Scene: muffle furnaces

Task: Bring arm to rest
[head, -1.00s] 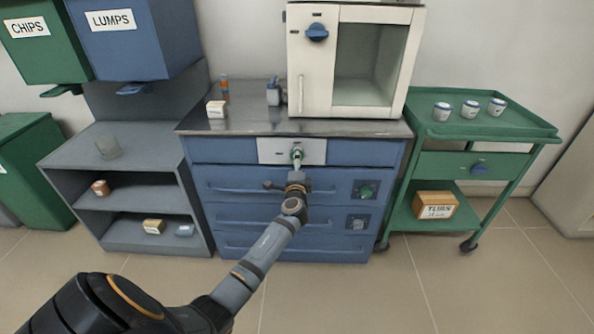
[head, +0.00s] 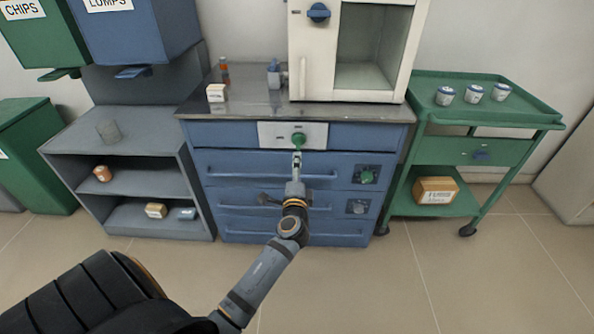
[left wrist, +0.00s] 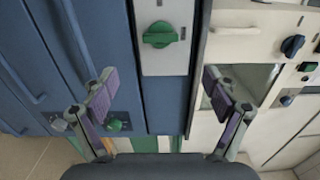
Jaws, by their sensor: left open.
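My left arm reaches up from the bottom of the head view. My left gripper (head: 297,157) is just below and in front of the green knob (head: 298,141) on the white panel (head: 265,134) of the blue cabinet. In the left wrist view my left gripper (left wrist: 158,88) has its two fingers spread wide with nothing between them. The green knob (left wrist: 160,34) shows beyond the fingers, apart from them, on the white panel. My right gripper is in no view.
The white furnace (head: 355,97) stands on the blue cabinet (head: 240,165). A grey shelf unit (head: 65,145) is at left. A green trolley (head: 490,117) with several small jars is at right. The floor (head: 400,285) in front is clear.

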